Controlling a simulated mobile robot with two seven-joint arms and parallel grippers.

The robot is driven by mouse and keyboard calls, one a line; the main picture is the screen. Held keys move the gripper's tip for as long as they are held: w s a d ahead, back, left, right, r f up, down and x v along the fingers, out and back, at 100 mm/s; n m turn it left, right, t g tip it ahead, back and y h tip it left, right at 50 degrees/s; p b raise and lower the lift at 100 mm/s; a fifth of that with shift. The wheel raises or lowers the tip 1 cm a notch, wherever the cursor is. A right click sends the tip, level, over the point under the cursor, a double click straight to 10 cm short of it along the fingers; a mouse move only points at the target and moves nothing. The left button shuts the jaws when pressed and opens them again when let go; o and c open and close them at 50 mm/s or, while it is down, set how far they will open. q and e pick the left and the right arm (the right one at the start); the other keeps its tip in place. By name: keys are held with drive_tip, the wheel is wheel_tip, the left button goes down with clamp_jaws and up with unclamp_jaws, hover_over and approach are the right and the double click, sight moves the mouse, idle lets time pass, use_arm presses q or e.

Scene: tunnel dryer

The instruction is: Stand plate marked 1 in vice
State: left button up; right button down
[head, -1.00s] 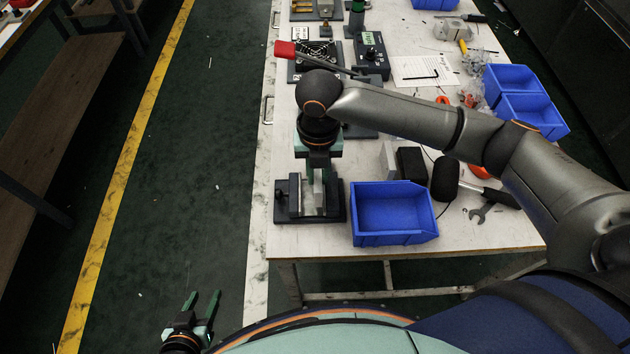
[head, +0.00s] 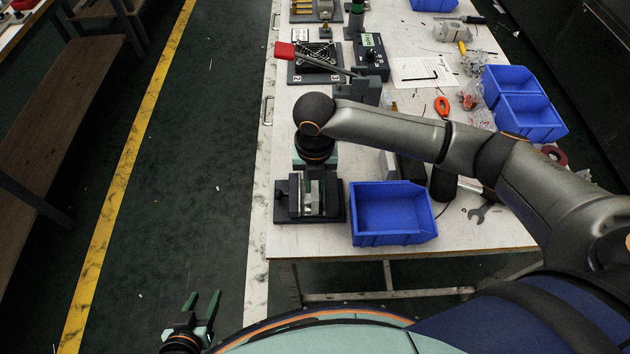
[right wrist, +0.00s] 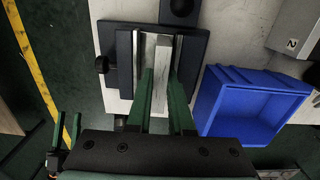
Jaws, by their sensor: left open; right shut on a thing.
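The dark vice (head: 284,212) stands at the near left corner of the bench; it also shows in the right wrist view (right wrist: 124,60). A pale, narrow plate (right wrist: 161,80) stands upright on edge between the vice jaws; no number is readable on it. My right gripper (right wrist: 161,85), with green fingers, is shut on this plate at the vice. In the head view my right arm and wrist hide most of the fingers and the plate's upper part. My left gripper (head: 204,308) is open and empty, low in front of the bench and left of it.
A blue bin (head: 394,238) stands just right of the vice. A red-handled lever (head: 285,50) and a fan unit (head: 318,56) lie beyond it. A spanner (head: 482,211) lies further right. The floor left of the bench is clear.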

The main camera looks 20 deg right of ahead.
sight(315, 184)
drive_tip(key=c, duration=0.8)
unclamp_jaws()
drive_tip(key=shift+s+f, duration=0.2)
drive_tip(key=shift+f, duration=0.45)
drive_tip(key=shift+c, duration=0.2)
drive_tip(key=shift+d, duration=0.2)
drive_tip(key=shift+r, duration=0.1)
drive_tip(key=r, duration=1.3)
drive_tip(key=shift+w+a+r+p, duration=0.2)
drive_tip(key=shift+p, duration=0.1)
